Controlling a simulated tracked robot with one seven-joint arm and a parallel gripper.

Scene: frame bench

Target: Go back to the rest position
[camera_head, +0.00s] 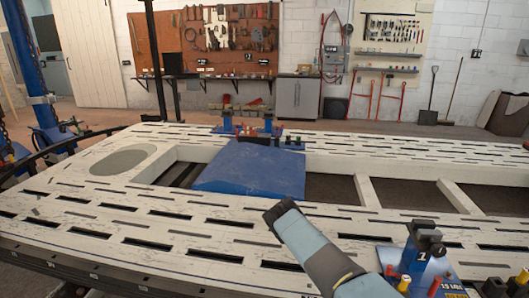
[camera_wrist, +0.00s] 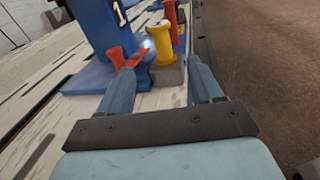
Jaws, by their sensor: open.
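My gripper (camera_wrist: 161,72) shows in the wrist view with its two blue-grey fingers spread apart and nothing held between them. Beyond the fingertips stands a blue fixture (camera_wrist: 92,35) marked 1, with a yellow post (camera_wrist: 161,45), a red post (camera_wrist: 118,58) and an orange-red post (camera_wrist: 170,12). The left fingertip appears close to the red post; I cannot tell if they touch. In the head view the same kind of blue fixture (camera_head: 424,250) stands at the right front of the white slotted bench (camera_head: 110,212). My arm reaches in from the bottom; my fingers are not visible there.
A blue raised panel (camera_head: 250,172) lies across the bench middle. Open gaps (camera_head: 330,188) lie between the bench rails. A blue post (camera_head: 25,62) stands at left. Tool boards (camera_head: 217,40) and a grey cabinet (camera_head: 297,97) line the back wall. Brown floor (camera_wrist: 260,60) shows beyond the bench edge.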

